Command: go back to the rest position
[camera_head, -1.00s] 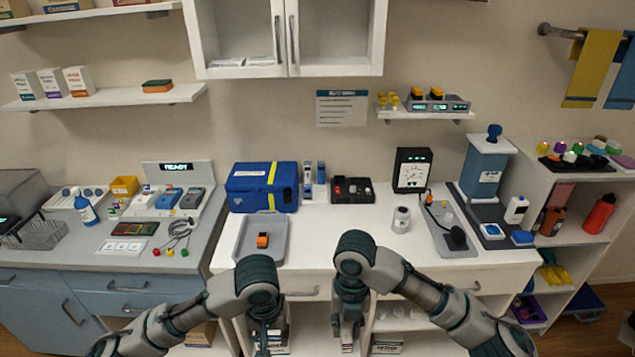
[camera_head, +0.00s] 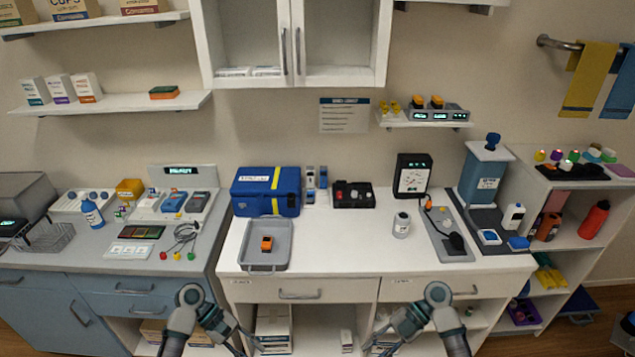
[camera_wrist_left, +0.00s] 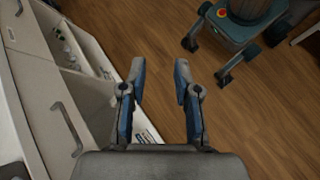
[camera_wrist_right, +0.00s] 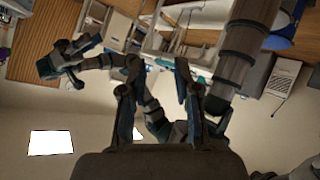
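In the head view both my arms are low, in front of the white counter (camera_head: 340,250). My left arm comes in at the lower left. In the left wrist view my left gripper (camera_wrist_left: 161,75) has its fingers apart, with only wood floor between them. In the right wrist view my right gripper (camera_wrist_right: 155,80) also has its fingers apart and nothing between them. My own arm links show behind it. In the head view both grippers' fingertips are too low or too small to read.
The grey tray (camera_head: 282,258) with an orange item (camera_head: 266,244) lies on the counter. The blue case (camera_head: 265,190) stands behind it. Drawers with handles (camera_head: 303,295) and open shelves are close to my arms. The left wrist view shows open floor (camera_wrist_left: 240,110).

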